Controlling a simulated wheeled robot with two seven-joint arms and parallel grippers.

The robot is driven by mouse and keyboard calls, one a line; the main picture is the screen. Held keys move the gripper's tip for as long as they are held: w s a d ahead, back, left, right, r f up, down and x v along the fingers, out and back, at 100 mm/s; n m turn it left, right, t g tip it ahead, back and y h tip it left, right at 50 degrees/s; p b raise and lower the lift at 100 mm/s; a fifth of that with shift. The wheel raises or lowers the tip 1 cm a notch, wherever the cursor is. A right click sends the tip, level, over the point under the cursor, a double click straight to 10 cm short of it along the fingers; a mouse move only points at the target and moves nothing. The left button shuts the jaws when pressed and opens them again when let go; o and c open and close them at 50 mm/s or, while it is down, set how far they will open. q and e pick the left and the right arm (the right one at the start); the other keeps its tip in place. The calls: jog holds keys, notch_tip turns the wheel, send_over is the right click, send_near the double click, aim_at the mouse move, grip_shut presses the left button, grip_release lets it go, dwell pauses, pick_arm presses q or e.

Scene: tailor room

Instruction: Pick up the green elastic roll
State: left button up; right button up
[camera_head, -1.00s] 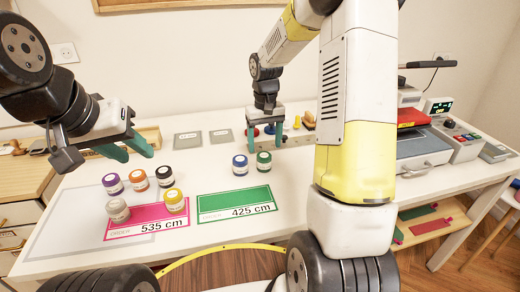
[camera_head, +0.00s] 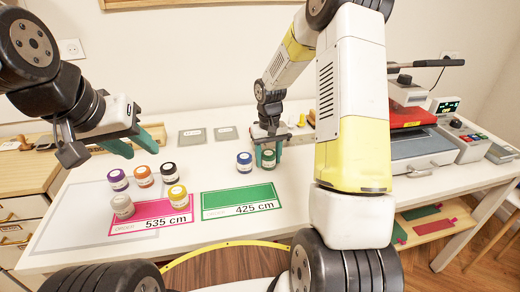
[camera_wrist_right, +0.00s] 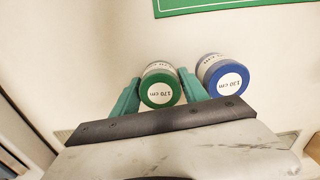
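The green elastic roll (camera_head: 268,160), a short cylinder with a green top, stands on the white table behind the green card. My right gripper (camera_head: 268,152) is lowered over it, with one teal finger on each side. In the right wrist view, the green roll (camera_wrist_right: 161,90) reads 170 cm, and the fingers of the right gripper (camera_wrist_right: 161,92) appear to touch its sides. Its lower part is partly hidden there. My left gripper (camera_head: 134,143) is open and empty, above the table at the left.
A blue roll (camera_head: 244,162) stands close to the left of the green one; the wrist view shows this blue roll (camera_wrist_right: 222,76) just beside a finger. Purple, orange, black, grey and yellow rolls stand around the pink card (camera_head: 150,217). The green card (camera_head: 240,201) is bare. A heat press (camera_head: 415,150) stands right.

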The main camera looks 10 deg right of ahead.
jog(key=c, duration=0.9)
jog(key=shift+r, duration=0.1)
